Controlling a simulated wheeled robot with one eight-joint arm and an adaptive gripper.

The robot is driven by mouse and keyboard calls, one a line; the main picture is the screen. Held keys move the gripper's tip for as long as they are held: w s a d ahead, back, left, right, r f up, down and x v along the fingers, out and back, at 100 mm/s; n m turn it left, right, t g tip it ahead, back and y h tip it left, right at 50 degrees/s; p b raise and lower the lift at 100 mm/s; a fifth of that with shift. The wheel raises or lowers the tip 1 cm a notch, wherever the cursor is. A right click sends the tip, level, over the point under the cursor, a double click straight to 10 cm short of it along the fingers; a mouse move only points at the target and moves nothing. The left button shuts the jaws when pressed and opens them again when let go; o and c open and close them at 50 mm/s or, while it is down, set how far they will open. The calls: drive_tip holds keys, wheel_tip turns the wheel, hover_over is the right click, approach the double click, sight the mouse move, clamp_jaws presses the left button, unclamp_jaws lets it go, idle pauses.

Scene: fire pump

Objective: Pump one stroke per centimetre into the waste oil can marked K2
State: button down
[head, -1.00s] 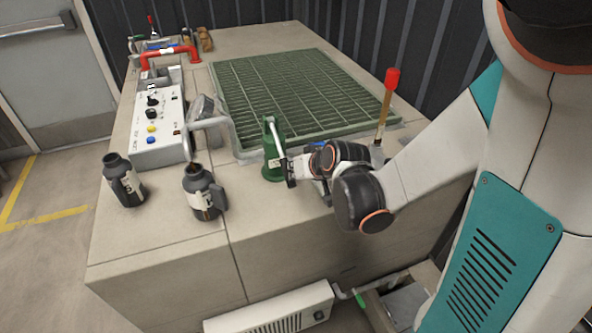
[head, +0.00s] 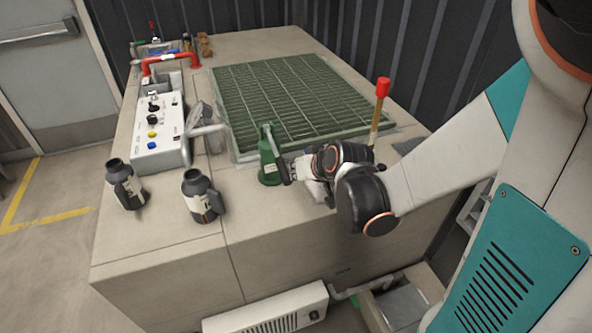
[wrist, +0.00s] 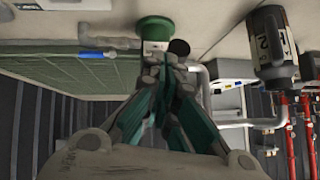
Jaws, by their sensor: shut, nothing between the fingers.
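Two dark cans with pale labels stand at the bench's left: a left can (head: 124,184) and a right can (head: 201,199). I cannot read their labels in the head view. In the wrist view a dark can (wrist: 268,48) has a white label that seems to show a 2. A lever (head: 378,120) with a red grip (head: 383,88) stands upright behind my arm. Contact with the vessel is unclear.
A control box (head: 158,130) with knobs and buttons stands behind the cans. A green grating (head: 290,100) fills the bench's middle. A red pipe (head: 170,59) is at the back left. The bench front (head: 175,250) is clear. An open box stands below right.

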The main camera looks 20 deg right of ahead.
drive_tip(key=s+r+p, duration=0.2)
drive_tip(key=s, duration=0.6)
drive_tip(key=shift+d+r, duration=0.15)
drive_tip(key=shift+d, duration=0.3)
drive_tip(key=shift+s, duration=0.15)
